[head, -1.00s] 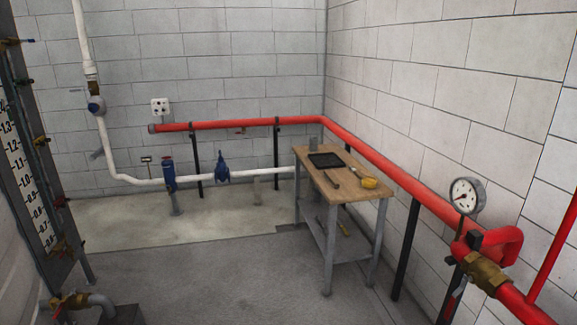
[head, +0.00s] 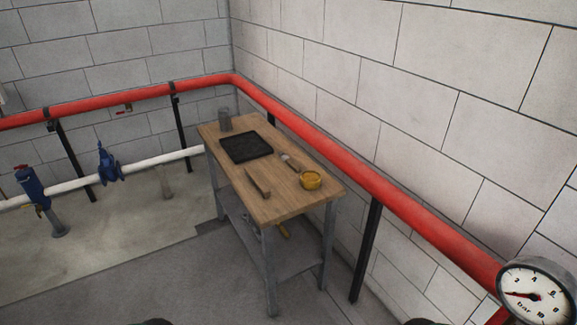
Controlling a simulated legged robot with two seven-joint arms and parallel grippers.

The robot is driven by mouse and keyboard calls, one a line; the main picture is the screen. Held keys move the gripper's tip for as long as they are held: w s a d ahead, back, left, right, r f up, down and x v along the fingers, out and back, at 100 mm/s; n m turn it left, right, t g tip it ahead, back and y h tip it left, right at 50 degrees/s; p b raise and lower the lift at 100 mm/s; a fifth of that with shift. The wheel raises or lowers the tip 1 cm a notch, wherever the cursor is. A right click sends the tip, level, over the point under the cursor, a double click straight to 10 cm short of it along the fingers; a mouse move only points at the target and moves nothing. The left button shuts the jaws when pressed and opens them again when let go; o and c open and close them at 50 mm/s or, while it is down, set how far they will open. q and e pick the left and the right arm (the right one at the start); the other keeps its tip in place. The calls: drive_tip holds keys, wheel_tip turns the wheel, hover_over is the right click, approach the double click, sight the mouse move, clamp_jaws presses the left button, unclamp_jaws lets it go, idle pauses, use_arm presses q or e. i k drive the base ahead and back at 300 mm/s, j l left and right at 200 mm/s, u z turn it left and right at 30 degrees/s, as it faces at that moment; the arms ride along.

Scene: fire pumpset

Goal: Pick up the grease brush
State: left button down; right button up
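A wooden work table (head: 285,207) stands near the corner, ahead of me. A small brush-like tool (head: 290,162), which appears to be the grease brush, lies on its top near the wall side, just behind a yellow tin (head: 310,180). It is small in view, so I cannot make out its bristles clearly. A brown block-like bar (head: 257,182) lies nearer the table's left edge. Neither gripper can be made out; only dark rounded bits of my own body show at the bottom edge.
A red pipe (head: 340,140) runs along the wall behind the table. A pressure gauge (head: 535,294) is close at lower right. The floor (head: 150,285) left of the table is clear.

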sight(286, 157)
drive_tip(key=u, duration=4.4)
drive_tip(key=z, duration=4.3)
drive_tip(key=i+j+u, duration=0.15)
drive_tip(key=i, duration=0.9)
drive_tip(key=i+j+u, duration=0.1)
drive_tip(key=i, duration=0.95)
